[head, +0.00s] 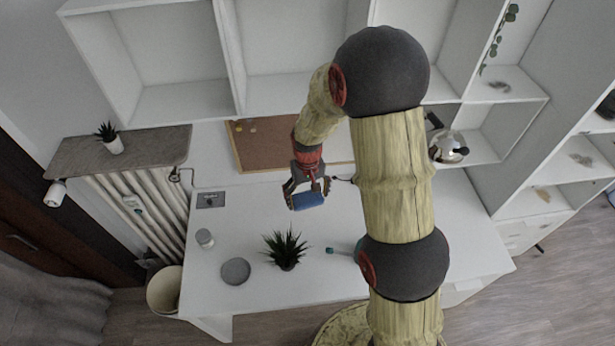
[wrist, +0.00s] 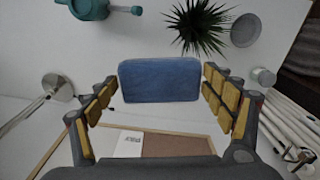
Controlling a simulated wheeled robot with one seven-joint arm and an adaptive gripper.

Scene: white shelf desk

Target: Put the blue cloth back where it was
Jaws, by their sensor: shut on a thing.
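The blue cloth (head: 309,200) is a small folded block held between the fingers of my gripper (head: 306,188). In the wrist view the cloth (wrist: 160,80) spans the space between the yellow-padded fingers of my gripper (wrist: 160,92). My gripper is shut on it. In the head view they appear over the back half of the white desk (head: 330,283), in front of the cork board. The cloth seems to be clear of the desk top; the exact height is hard to tell.
A potted plant (head: 286,250), a grey disc (head: 235,271), a small jar (head: 205,239) and a partly hidden teal item (head: 340,250) stand on the desk. The cork board (head: 262,143) is at the back.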

